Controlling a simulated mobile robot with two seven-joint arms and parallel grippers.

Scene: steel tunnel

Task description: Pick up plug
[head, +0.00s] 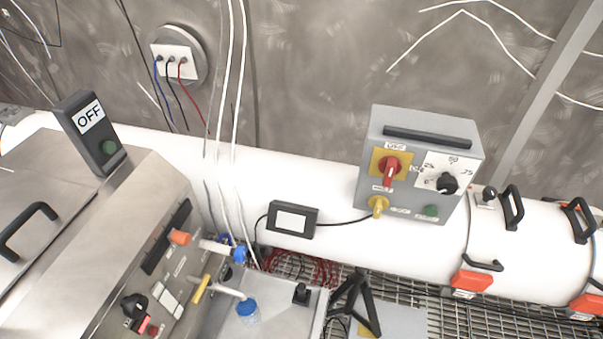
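I cannot tell for sure which thing is the plug. A small black knob-like piece (302,293) stands on the grey metal surface at the bottom centre. Blue, black and red cable ends sit in a white wall plate (176,62) at the upper left. A yellow fitting (378,205) sits low on the front of the grey control box (423,160). A black cable runs from near that box to a small black device with a white screen (291,219). Neither of my grippers shows in the head view.
A wide white pipe (330,185) crosses the scene. A steel cabinet (75,220) with an OFF box (91,132) stands at left. Blue-capped fittings (247,311) and a black angled frame (357,303) stand low. Metal grating (490,318) shows at bottom right. White cables hang centre-left.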

